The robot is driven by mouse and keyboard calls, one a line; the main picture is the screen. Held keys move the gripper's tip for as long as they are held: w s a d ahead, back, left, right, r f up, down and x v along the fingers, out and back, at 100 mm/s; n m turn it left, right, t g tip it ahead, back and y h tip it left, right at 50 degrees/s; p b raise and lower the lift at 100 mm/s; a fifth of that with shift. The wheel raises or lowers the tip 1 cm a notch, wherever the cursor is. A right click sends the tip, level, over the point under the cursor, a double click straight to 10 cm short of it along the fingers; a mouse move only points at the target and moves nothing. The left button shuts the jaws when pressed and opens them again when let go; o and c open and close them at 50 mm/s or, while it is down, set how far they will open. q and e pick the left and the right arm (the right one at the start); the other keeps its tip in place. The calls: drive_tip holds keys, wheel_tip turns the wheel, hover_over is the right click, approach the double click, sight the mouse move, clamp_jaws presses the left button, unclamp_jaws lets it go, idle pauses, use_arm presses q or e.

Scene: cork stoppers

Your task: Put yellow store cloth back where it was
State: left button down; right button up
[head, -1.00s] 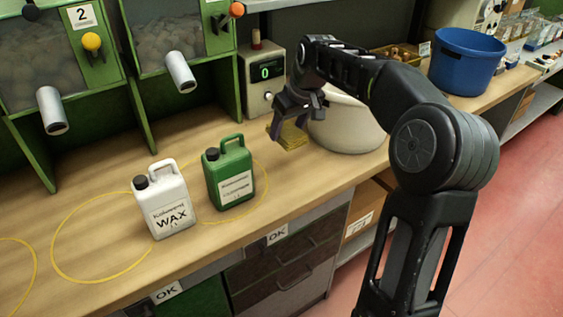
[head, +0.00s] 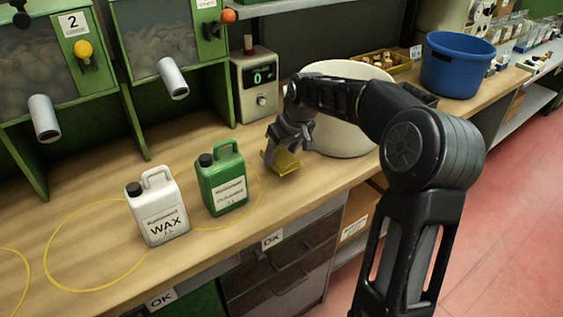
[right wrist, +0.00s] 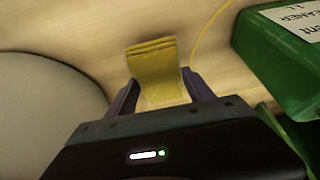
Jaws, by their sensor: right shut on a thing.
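The yellow cloth (head: 286,163) is folded and sits between the fingers of my right gripper (head: 282,150), beside the green canister. In the right wrist view the cloth (right wrist: 154,68) shows between the two fingertips (right wrist: 160,92), and the gripper is shut on it. The cloth is close to the wooden bench; I cannot tell whether it still touches it. My left gripper is not in view.
A green canister (head: 221,180) and a white WAX canister (head: 157,209) stand left of the gripper, by yellow circles on the bench (head: 100,262). A white bucket (head: 345,138) stands close on the right. A counter box (head: 256,88) and a blue bucket (head: 457,66) are behind.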

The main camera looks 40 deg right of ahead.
sight(284, 158)
drive_tip(key=shift+f, duration=1.7)
drive_tip(key=shift+f, duration=0.1)
drive_tip(key=shift+f, duration=0.15)
drive_tip(key=o, duration=1.2)
drive_tip(key=v, duration=1.2)
drive_tip(key=shift+r, duration=0.3)
